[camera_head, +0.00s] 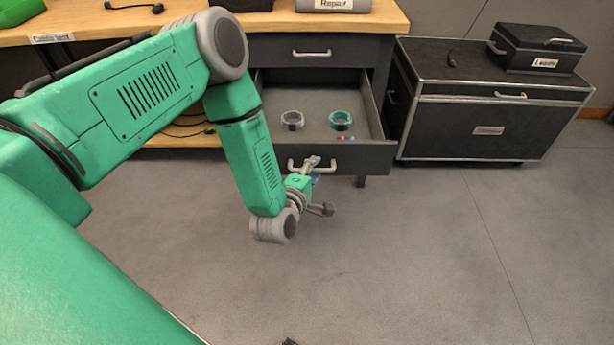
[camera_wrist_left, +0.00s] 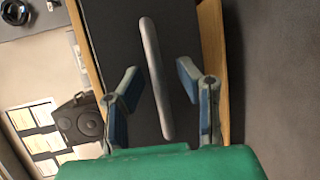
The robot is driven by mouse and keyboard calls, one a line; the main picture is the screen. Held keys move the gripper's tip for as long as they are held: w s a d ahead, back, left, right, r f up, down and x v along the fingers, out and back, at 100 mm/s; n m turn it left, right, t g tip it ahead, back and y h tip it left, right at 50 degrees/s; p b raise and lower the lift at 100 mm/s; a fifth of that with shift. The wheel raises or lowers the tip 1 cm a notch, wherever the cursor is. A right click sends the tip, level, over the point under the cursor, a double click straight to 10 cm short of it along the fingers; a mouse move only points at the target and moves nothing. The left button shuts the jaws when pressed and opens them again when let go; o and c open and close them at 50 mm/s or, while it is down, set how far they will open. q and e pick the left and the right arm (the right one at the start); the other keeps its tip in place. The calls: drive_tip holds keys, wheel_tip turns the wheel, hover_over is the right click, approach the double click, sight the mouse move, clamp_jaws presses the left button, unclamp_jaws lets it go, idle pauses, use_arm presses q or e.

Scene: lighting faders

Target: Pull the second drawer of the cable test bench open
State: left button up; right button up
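The cable test bench (camera_head: 392,22) has a wooden top and dark drawers. Its second drawer (camera_head: 350,157), below the shut top drawer (camera_head: 340,50), stands pulled out, with its inside showing. A pale bar handle (camera_head: 296,166) is on its front. My left gripper (camera_head: 315,184) is at this front, by the handle. In the left wrist view a grey bar handle (camera_wrist_left: 152,60) lies between the two blue-padded fingers of the left gripper (camera_wrist_left: 160,85). The fingers are spread, with gaps beside the bar. My right gripper is not in view.
The open drawer holds a grey ring (camera_head: 293,118), a teal ring (camera_head: 340,118) and small red and blue pieces (camera_head: 346,138). A black case (camera_head: 470,125) with a smaller box (camera_head: 537,48) on top stands right of the bench. The floor in front is mostly clear.

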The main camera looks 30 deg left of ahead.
use_arm(q)
drive_tip(key=v, duration=1.1)
drive_tip(key=shift+s, duration=0.25)
drive_tip(key=s+d+f+m+g+h+p, duration=0.1)
drive_tip(key=s+d+m+g+h+p, duration=0.1)
drive_tip(key=s+m+g+p, duration=0.25)
drive_tip(key=s+d+f+m+g+h+p, duration=0.1)
drive_tip(key=s+d+f+m+g+h, duration=0.15)
drive_tip(key=s+m+g, duration=0.4)
drive_tip(key=s+a+r+m+g+y+p, duration=0.2)
drive_tip(key=s+a+r+m+g, duration=0.1)
drive_tip(key=s+m, duration=0.7)
drive_tip(key=shift+s+a+g+p, duration=0.4)
drive_tip(key=shift+s+a+g, duration=0.15)
drive_tip(key=shift+a, duration=0.25)
drive_tip(key=shift+w, duration=0.1)
